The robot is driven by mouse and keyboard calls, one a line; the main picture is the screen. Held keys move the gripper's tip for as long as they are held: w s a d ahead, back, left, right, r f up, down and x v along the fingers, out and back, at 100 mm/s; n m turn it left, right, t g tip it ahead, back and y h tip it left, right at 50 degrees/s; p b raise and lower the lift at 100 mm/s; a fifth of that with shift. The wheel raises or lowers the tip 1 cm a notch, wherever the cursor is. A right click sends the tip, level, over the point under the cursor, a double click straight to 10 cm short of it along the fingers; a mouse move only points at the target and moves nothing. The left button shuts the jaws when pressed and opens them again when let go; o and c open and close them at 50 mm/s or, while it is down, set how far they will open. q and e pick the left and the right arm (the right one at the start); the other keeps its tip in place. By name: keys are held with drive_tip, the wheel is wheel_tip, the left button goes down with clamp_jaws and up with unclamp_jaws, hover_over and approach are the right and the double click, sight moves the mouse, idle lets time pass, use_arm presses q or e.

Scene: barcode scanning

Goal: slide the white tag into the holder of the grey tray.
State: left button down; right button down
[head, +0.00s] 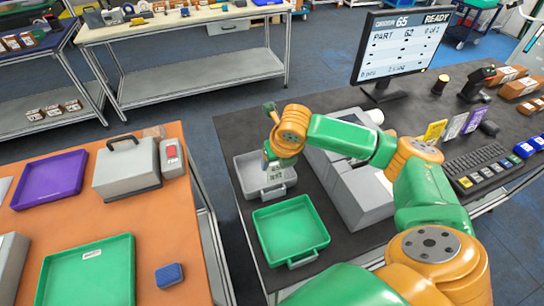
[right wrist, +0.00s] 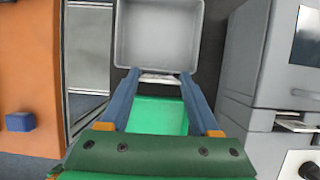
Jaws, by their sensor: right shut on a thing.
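The grey tray (head: 250,163) stands on the dark bench, its front side facing the green tray. My right gripper (head: 272,163) is over the tray's front edge in the head view. In the right wrist view the grey tray (right wrist: 160,35) is beyond the fingertips of my right gripper (right wrist: 160,75). The gripper is shut on a pale strip, the white tag (right wrist: 160,79), which spans the two blue fingers close to the tray's front wall. The holder is hidden or too small to make out, so I cannot tell whether the tag touches it. My left gripper is not in view.
A green tray (head: 291,229) stands just in front of the grey tray, under the gripper. A grey machine (head: 352,185) stands close on the right. The orange table (head: 150,235) at left holds trays, a grey case and a blue block (head: 169,274). A monitor (head: 402,48) stands behind.

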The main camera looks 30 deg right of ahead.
sight(274, 175)
drive_tip(key=f+b, duration=0.2)
drive_tip(key=b, duration=0.1)
drive_tip(key=shift+w+a+f, duration=0.15)
drive_tip(key=shift+a+f, duration=0.1)
drive_tip(key=shift+a, duration=0.1)
drive_tip(key=shift+a+f, duration=0.1)
drive_tip(key=shift+f, duration=0.05)
drive_tip(key=shift+d+f, duration=0.2)
drive_tip(key=shift+f, duration=1.15)
drive_tip(key=shift+a, duration=0.1)
drive_tip(key=shift+c, duration=0.2)
unclamp_jaws()
